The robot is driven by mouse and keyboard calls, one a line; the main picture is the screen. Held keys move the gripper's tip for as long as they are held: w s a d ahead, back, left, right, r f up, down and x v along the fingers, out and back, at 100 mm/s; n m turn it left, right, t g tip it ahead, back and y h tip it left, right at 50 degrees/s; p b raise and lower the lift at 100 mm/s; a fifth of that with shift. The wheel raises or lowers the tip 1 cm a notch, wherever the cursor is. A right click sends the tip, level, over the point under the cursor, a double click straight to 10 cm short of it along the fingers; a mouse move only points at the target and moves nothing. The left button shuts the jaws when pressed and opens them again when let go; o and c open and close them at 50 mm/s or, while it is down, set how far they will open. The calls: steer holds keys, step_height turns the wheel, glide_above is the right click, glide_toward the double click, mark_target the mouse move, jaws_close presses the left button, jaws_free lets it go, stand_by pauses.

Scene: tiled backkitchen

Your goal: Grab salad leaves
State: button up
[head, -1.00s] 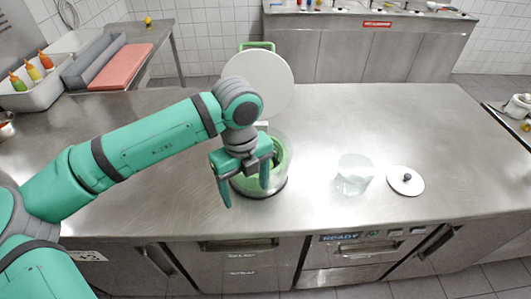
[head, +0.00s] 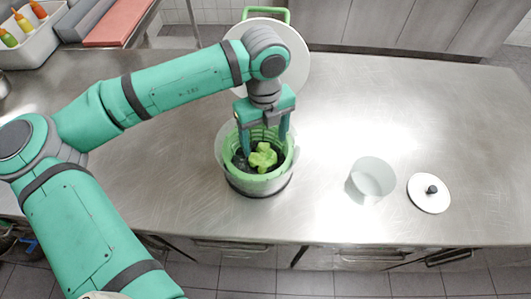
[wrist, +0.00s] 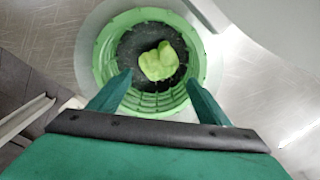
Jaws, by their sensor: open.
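The salad leaves (head: 263,157) are a light green clump inside a green slotted basket (head: 287,168). The basket sits in a clear round bowl with a dark base (head: 258,190) on the steel counter. The leaves also show in the wrist view (wrist: 160,62), near the middle of the dark basket floor. My gripper (head: 264,148) points down over the basket, its fingers apart and empty. In the wrist view my gripper (wrist: 160,84) has one finger on each side, at the near rim of the basket, with the leaves beyond the fingertips. I cannot tell how deep the fingertips reach.
A large white round lid with a green handle (head: 290,50) stands behind the bowl. A clear empty container (head: 372,180) and a small white lid with a dark knob (head: 429,194) are to the right. The counter's right side (head: 450,110) is clear.

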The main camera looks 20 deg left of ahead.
mark_target(264, 154)
steer(key=shift+a+f, duration=0.2)
steer(key=shift+f, duration=3.75)
steer(key=shift+c, duration=0.3)
steer(key=c, duration=1.1)
step_height(264, 154, up, 10)
steer(key=shift+r, duration=0.1)
steer(key=shift+r, duration=1.95)
